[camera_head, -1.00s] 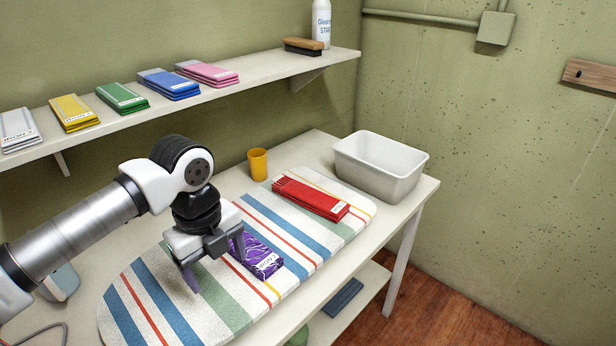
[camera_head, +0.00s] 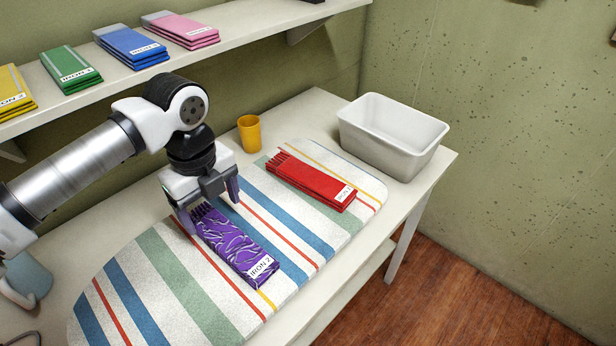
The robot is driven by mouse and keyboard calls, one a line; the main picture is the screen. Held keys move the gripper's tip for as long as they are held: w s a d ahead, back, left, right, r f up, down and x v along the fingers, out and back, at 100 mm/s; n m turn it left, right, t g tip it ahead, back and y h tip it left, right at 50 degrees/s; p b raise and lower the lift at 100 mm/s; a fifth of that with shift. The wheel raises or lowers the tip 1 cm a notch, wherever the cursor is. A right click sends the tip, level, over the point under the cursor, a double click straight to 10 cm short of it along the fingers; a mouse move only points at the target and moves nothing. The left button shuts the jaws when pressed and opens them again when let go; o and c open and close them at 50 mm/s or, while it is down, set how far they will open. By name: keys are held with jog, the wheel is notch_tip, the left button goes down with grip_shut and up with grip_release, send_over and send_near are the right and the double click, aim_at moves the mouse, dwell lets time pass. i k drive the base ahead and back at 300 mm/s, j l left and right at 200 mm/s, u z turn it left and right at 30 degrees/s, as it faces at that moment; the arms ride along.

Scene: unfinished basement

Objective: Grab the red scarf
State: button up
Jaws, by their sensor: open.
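The red scarf (camera_head: 311,183) lies folded on the striped ironing board (camera_head: 165,270), toward its far right end, with a white label at its near right end. My gripper (camera_head: 210,207) is open and empty. It hangs left of the red scarf, over the far left end of a folded purple scarf (camera_head: 235,243) with a white label. My gripper is clearly apart from the red scarf. Whether its fingers touch the purple scarf I cannot tell.
A white bin (camera_head: 392,137) stands at the table's right end, beyond the red scarf. A yellow cup (camera_head: 249,133) stands behind the board. A shelf (camera_head: 255,42) with several folded scarves runs along the wall. The board between the two scarves is clear.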

aim_at(338, 195)
jog(key=i+l+u, duration=0.15)
jog(key=u, duration=0.3)
jog(key=i+l+u, duration=0.15)
jog(key=l+u, duration=0.55)
jog(key=u, duration=0.15)
jog(key=i, duration=0.05)
